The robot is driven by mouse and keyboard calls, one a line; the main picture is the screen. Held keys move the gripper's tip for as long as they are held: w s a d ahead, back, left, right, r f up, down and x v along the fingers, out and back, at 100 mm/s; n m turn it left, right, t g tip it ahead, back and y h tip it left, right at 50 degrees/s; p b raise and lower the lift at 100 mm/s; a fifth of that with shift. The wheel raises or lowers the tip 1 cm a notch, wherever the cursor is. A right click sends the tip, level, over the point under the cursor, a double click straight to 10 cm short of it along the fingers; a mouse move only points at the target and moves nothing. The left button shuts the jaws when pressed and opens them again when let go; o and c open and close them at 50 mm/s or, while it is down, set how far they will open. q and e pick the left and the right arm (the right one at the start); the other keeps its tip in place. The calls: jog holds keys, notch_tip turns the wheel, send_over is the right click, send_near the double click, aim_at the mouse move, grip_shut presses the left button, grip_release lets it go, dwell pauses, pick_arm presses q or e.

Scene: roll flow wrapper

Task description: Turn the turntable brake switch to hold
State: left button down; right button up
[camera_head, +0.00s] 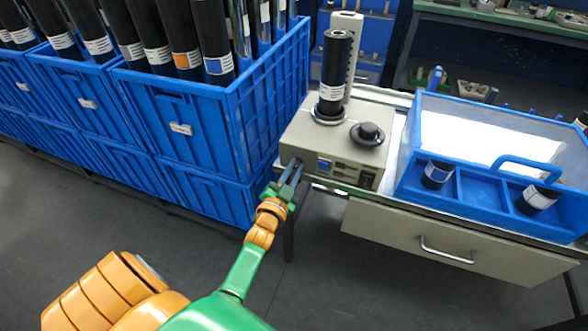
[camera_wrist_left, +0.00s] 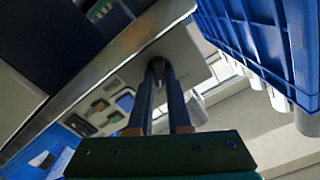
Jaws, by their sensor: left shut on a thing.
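The beige turntable unit (camera_head: 310,133) stands at the left end of the bench, with a black roll (camera_head: 335,75) upright on its round plate. My left gripper (camera_head: 292,165) reaches the left end of the unit's front panel. Its two fingers are shut on the brake switch, which the fingertips mostly hide, so its setting cannot be read. In the left wrist view the long fingers (camera_wrist_left: 159,68) come together against the panel's beige face (camera_wrist_left: 176,42). Other controls on the panel (camera_wrist_left: 120,100) show beside them. My right gripper is in neither view.
Blue crates (camera_head: 180,120) full of dark rolls stand close to the left of the unit. A black knob (camera_head: 369,132) sits on the unit's top. A blue tray (camera_head: 480,213) with a clear-topped box is on the right. A drawer (camera_head: 430,238) is below the bench top.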

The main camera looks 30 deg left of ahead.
pick_arm(q)
jog(key=shift+f, duration=0.2)
jog(key=c, duration=0.9)
grip_release()
jog(key=shift+r, duration=0.15)
jog(key=shift+o, duration=0.2)
jog(key=shift+s, duration=0.1)
jog(key=v, duration=0.7)
jog(key=shift+p, duration=0.4)
